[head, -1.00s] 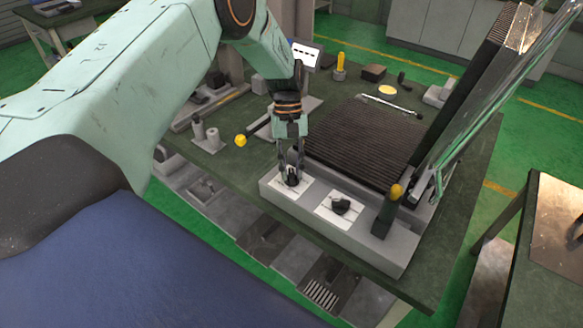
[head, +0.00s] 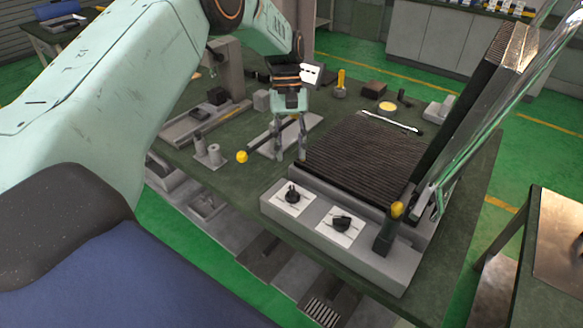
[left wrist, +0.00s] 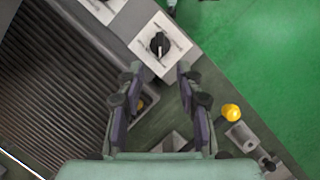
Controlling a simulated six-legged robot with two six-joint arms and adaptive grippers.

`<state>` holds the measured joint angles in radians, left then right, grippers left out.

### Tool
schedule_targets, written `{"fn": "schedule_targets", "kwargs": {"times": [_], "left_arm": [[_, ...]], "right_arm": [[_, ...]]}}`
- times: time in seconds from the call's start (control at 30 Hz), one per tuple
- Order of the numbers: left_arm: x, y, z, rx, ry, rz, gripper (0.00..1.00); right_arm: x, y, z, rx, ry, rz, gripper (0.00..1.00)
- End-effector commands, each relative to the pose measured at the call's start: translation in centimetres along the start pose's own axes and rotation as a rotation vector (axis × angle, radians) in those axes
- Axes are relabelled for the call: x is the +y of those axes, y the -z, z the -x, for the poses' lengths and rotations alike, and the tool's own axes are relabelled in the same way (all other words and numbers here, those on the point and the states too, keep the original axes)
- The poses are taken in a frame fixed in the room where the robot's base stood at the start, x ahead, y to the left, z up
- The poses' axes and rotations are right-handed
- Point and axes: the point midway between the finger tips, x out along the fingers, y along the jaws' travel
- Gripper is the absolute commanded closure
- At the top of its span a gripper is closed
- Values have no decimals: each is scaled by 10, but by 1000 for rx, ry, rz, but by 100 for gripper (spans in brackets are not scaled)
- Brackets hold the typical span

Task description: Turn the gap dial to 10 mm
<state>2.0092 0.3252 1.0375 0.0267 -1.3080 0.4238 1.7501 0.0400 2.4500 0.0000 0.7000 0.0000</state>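Two black dials sit on white plates on the front panel of the grey machine (head: 372,262). The left dial (head: 292,194) also shows in the left wrist view (left wrist: 159,43), just beyond the fingertips, with nothing around it. The right dial (head: 342,223) is nearer the yellow-topped lever. The frames do not show which is the gap dial, and the scale marks are too small to read. My left gripper (head: 289,158) is open and empty, above and behind the left dial, apart from it. It also shows open in the left wrist view (left wrist: 157,80). My right gripper is not in view.
A lever with a yellow top (head: 397,210) stands at the panel's right end. A yellow knob (head: 242,157) and grey cylinders (head: 214,154) are left.

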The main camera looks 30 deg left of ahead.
Motion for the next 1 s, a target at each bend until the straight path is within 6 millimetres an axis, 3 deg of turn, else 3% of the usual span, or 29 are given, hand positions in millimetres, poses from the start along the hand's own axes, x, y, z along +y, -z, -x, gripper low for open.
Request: {"fn": "schedule_targets", "kwargs": {"times": [0.1, 0.27, 1.0], "left_arm": [[0, 0, 16, 2, -2, 0, 64], [0, 0, 24, 1, -1, 0, 64], [-1, -1, 24, 0, 0, 0, 64]], "right_arm": [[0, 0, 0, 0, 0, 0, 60], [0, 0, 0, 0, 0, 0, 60], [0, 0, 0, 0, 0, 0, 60]]}}
